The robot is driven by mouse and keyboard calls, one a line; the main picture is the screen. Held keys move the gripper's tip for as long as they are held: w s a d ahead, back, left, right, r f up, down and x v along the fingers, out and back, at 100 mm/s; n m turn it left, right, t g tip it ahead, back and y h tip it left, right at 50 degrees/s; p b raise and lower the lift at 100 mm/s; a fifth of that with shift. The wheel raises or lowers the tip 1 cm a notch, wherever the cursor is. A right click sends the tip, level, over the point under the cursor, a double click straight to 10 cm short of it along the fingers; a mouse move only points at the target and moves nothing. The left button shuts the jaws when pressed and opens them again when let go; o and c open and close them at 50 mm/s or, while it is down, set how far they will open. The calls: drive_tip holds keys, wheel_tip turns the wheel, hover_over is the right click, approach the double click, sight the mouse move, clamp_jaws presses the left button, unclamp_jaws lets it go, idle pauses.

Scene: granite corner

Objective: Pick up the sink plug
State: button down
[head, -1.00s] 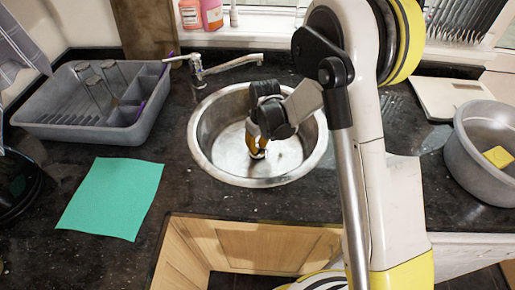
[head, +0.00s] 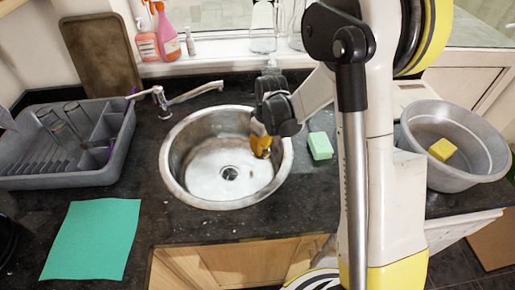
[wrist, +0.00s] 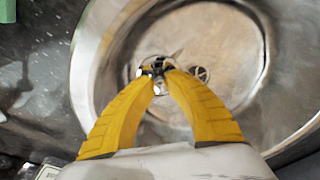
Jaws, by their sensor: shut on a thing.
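The round metal sink (head: 182,180) is set in the dark counter, and its drain (head: 230,172) shows open at the bottom. My gripper (head: 263,150) is over the right side of the bowl, with its yellow fingers pointing down. In the wrist view my gripper (wrist: 161,80) is shut on the sink plug (wrist: 157,66), a small shiny and dark piece between the fingertips. The plug appears apart from the drain (wrist: 201,73). The fingers partly hide the plug, and it is hard to make out in the head view.
A tap (head: 190,93) reaches over the sink's back left. A grey dish rack (head: 60,172) and teal cloth (head: 92,240) lie left. A green block (head: 320,146) sits right of the sink, near my arm. A grey basin (head: 450,178) with a yellow sponge (head: 442,149) stands farther right.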

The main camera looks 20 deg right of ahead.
drive_tip(key=shift+r+p, duration=3.5)
drive_tip(key=shift+r, duration=0.25)
